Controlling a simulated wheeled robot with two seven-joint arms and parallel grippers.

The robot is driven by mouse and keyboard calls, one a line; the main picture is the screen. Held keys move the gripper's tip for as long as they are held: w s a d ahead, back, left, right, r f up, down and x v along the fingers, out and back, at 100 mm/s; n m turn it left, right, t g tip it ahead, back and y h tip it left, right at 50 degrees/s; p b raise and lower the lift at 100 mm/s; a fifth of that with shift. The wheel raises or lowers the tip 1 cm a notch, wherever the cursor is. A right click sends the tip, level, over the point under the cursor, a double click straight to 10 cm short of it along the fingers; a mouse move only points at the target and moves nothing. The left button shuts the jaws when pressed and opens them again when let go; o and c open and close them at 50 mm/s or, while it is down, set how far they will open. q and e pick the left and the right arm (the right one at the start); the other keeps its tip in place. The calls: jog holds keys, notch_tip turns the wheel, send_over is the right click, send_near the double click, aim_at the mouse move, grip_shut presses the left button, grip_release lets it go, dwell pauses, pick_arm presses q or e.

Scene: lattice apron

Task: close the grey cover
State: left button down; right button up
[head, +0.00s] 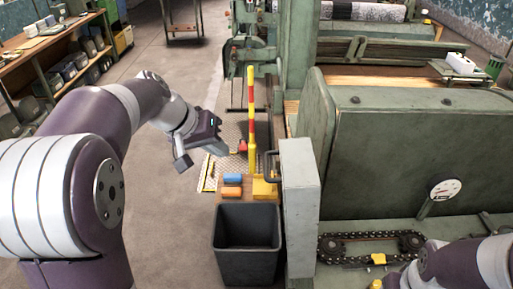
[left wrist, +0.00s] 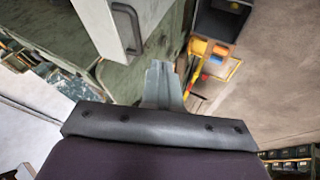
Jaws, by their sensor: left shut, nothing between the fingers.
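The grey cover (head: 299,205) is a light grey upright panel at the front left corner of the green machine. It stands open, swung out from the chain drive (head: 370,243), which is exposed. Its black handle (head: 270,165) is on the left side. In the left wrist view the cover (left wrist: 108,28) and its handle (left wrist: 130,28) show at upper left. My left gripper (head: 222,149) is shut and empty, left of the handle and apart from it. Its fingers (left wrist: 162,75) also show in the left wrist view. My right gripper is out of view; only part of that arm shows.
A dark bin (head: 247,245) stands just left of the cover. Behind it are blue and orange blocks (head: 232,185) and a red and yellow post (head: 251,115). The tall green housing (head: 400,145) is to the right. Open floor (head: 165,225) lies left of the bin.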

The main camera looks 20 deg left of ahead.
pick_arm(q)
jog(key=w+d+f+b, duration=0.2)
jog(key=w+d+f, duration=0.2)
jog(key=d+f, duration=0.2)
jog(key=shift+d+f, duration=0.25)
jog(key=shift+f, duration=0.7)
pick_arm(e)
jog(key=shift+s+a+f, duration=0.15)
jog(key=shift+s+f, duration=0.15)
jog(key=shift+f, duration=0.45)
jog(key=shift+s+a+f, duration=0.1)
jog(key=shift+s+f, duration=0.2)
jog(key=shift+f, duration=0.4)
